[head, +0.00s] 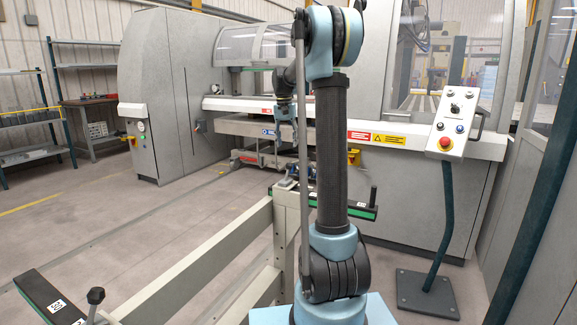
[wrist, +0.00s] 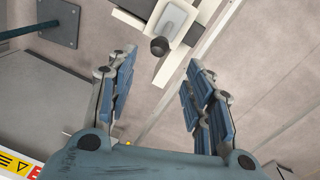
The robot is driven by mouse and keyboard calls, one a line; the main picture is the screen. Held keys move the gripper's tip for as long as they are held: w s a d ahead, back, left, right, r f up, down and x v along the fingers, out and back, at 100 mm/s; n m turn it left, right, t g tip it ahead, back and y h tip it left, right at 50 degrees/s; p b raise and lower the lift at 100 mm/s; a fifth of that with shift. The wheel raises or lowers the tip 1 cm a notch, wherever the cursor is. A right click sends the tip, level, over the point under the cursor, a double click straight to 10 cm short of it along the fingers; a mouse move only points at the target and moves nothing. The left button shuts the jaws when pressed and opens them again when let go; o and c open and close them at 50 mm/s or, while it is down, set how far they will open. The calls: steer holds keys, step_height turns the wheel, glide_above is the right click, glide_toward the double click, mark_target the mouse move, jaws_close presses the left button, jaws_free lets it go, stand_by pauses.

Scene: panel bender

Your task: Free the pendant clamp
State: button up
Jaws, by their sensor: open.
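The control pendant (head: 455,123), a tilted pale box with a red button, stands on a dark post at the right in the head view. I cannot tell for certain which part is its clamp. My gripper (head: 287,140) is before the machine, partly behind my arm. In the wrist view my gripper (wrist: 155,72) is open, with nothing between its blue-padded fingers. A black knob (wrist: 160,46) on a pale lever (wrist: 173,20) shows beyond the fingertips, apart from them. A similar black-knobbed lever (head: 95,297) sits on the frame at lower left in the head view.
A pale beam frame (head: 195,278) with green-edged black rails (head: 345,208) stands close before me. The grey panel bender (head: 420,195) fills the back. The pendant's foot plate (head: 427,294) is on the floor at right; it also shows in the wrist view (wrist: 58,22). Floor at left is clear.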

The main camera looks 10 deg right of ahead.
steer(key=f, duration=1)
steer(key=shift+s+d+f, duration=0.1)
steer(key=shift+s+d, duration=0.05)
steer(key=shift+d, duration=0.2)
jaws_close()
